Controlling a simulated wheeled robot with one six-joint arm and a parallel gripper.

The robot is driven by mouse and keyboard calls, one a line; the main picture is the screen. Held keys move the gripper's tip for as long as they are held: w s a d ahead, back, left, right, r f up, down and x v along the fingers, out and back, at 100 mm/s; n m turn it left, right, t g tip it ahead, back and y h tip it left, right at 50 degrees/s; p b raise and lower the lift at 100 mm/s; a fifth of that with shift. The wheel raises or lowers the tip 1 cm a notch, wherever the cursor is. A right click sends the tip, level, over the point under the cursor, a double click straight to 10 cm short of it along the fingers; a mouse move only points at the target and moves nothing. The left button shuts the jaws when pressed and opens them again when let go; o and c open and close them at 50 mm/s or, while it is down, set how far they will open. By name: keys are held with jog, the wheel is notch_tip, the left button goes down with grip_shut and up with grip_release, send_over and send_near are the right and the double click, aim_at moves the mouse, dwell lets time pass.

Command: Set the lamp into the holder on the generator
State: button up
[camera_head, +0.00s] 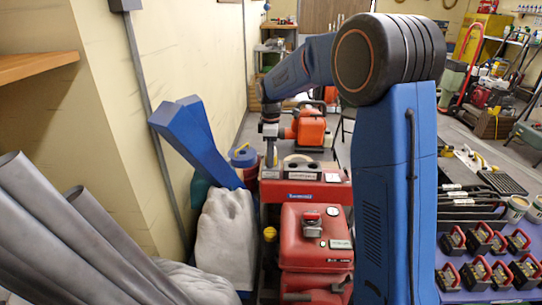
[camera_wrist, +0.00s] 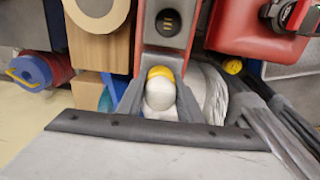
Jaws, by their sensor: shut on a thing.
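My gripper (camera_head: 270,140) points down beside the left end of the red generator top (camera_head: 325,192). It is shut on the lamp, a pale rounded body with a yellow band (camera_wrist: 160,74), which sits between the two fingers (camera_wrist: 158,95) in the wrist view. In the head view only a little yellow of the lamp (camera_head: 270,157) shows below the gripper. I cannot tell for sure whether this is the holder. I cannot tell if the lamp touches anything.
A red engine unit (camera_head: 315,235) stands in front. A white sack (camera_head: 226,235), a blue beam (camera_head: 200,145) and a blue canister (camera_head: 243,160) crowd the left. Grey pipes (camera_head: 70,235) fill the lower left. A table with several red-and-black items (camera_head: 490,270) is at right.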

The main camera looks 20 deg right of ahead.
jog(key=shift+f, duration=0.15)
jog(key=o, duration=1.1)
jog(key=shift+o, duration=0.2)
notch_tip(320, 180, up, 16)
jog(key=s+d+r+m+t, duration=0.1)
jog(key=s+d+r+m, duration=0.15)
jog(key=s, duration=0.75)
jog(key=s+d+f+m+t, duration=0.1)
jog(key=s+f+m, duration=0.3)
jog(key=s, duration=0.7)
jog(key=s+d+f+m+t, duration=0.1)
jog(key=s+f+m, duration=0.3)
jog(key=s, duration=0.7)
jog(key=s+d+f+m+t, duration=0.1)
jog(key=s+f+m, duration=0.3)
jog(key=s, duration=0.7)
jog(key=shift+s+d+f+t, duration=0.25)
jog(key=shift+d+t, duration=0.15)
jog(key=shift+d, duration=0.35)
